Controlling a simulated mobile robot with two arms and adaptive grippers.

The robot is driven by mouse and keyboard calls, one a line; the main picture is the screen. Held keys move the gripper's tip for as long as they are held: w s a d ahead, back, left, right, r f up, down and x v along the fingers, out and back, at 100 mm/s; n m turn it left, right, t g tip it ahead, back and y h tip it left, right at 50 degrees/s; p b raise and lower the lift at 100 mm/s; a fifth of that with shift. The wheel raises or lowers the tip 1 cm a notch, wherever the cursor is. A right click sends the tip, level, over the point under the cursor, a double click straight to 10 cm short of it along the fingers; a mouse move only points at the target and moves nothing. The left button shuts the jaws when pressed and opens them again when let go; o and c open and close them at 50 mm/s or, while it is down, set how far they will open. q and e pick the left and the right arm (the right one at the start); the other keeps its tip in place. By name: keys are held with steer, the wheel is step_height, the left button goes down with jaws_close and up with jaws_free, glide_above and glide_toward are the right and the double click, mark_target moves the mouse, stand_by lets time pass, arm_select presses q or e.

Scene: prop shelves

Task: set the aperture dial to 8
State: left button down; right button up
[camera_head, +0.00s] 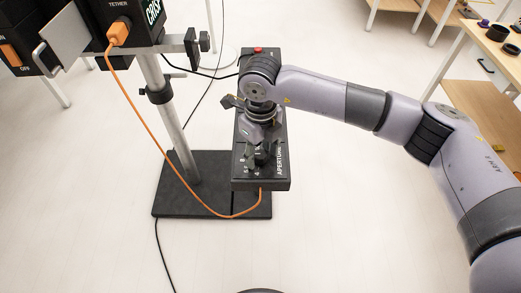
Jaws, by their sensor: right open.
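A long black control box (280,183) marked APERTURE stands near the middle, with a red button (258,50) at its far end. White numbers, an 8 among them, show at the left of its near end. The aperture dial is mostly hidden by my right gripper (260,158), so its setting cannot be read. The right gripper points down over the near end of the box, its fingers open around the dial's place. I cannot tell whether they touch the dial. My left gripper is not in view.
A black device with a TETHER socket (119,31) is on a metal pole (172,115) at the left, over a black base plate (180,205). An orange cable (152,133) loops from it to the box. Wooden shelves (488,80) stand at the right.

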mark_target(261, 154)
steer(key=shift+r, duration=0.1)
step_height(261, 154, up, 12)
stand_by(0.5)
